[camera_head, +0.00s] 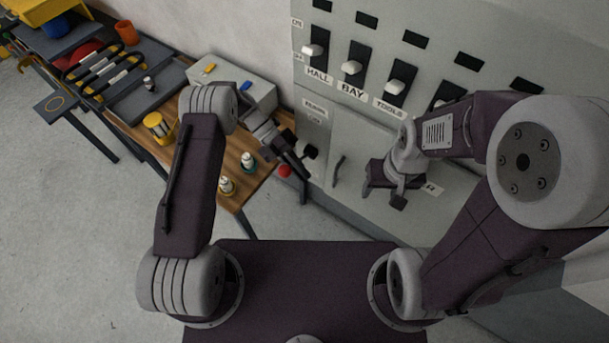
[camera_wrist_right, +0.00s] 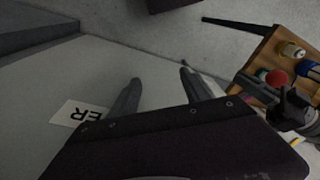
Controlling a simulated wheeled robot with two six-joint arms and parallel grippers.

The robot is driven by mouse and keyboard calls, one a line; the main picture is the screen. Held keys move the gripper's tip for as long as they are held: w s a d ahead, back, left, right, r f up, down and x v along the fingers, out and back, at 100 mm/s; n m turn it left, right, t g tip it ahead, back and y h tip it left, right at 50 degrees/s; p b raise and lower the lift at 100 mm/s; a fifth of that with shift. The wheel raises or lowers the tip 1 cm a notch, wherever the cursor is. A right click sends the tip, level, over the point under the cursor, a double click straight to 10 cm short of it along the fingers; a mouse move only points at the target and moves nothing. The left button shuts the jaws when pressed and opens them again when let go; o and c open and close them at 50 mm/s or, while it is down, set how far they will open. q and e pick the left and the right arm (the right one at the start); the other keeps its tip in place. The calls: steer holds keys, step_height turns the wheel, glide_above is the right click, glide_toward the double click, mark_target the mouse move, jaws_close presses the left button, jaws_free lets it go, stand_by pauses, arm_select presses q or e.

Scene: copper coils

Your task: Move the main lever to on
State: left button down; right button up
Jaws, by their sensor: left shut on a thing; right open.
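My left gripper (camera_head: 303,168) is at the lower left edge of the grey switch cabinet (camera_head: 317,160), shut at a lever with a red ball knob (camera_head: 285,170). The knob sticks out beside the fingertips; the lever's shaft is mostly hidden, and I cannot read whether it stands at on or off. The right wrist view also shows the red knob (camera_wrist_right: 278,77) next to the dark left gripper (camera_wrist_right: 295,103). My right gripper (camera_head: 384,190) is open and empty in front of the cabinet's lower panel. Its two fingers (camera_wrist_right: 160,88) stand apart with nothing between them.
White-handled switches labelled HALL (camera_head: 312,50), BAY (camera_head: 351,68) and TOOLS (camera_head: 395,87) line the cabinet above. A wooden bench (camera_head: 237,196) with small bottles, a yellow spool (camera_head: 158,128) and a grey box (camera_head: 262,88) stands at the left. Floor is free in front of the bench.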

arm_select(q)
steer(key=shift+w+d+r+n+g+y+b, duration=0.15)
steer(key=shift+w+r+n+g+y+b, duration=0.1)
steer(key=shift+r+n+g+b, duration=0.25)
steer(key=shift+w+d+r+n+g+y+b, duration=0.1)
steer(key=shift+w+r+n+g+y+b, duration=0.15)
steer(key=shift+r, duration=0.4)
steer(key=shift+s, duration=0.1)
steer(key=c, duration=1.5)
jaws_free()
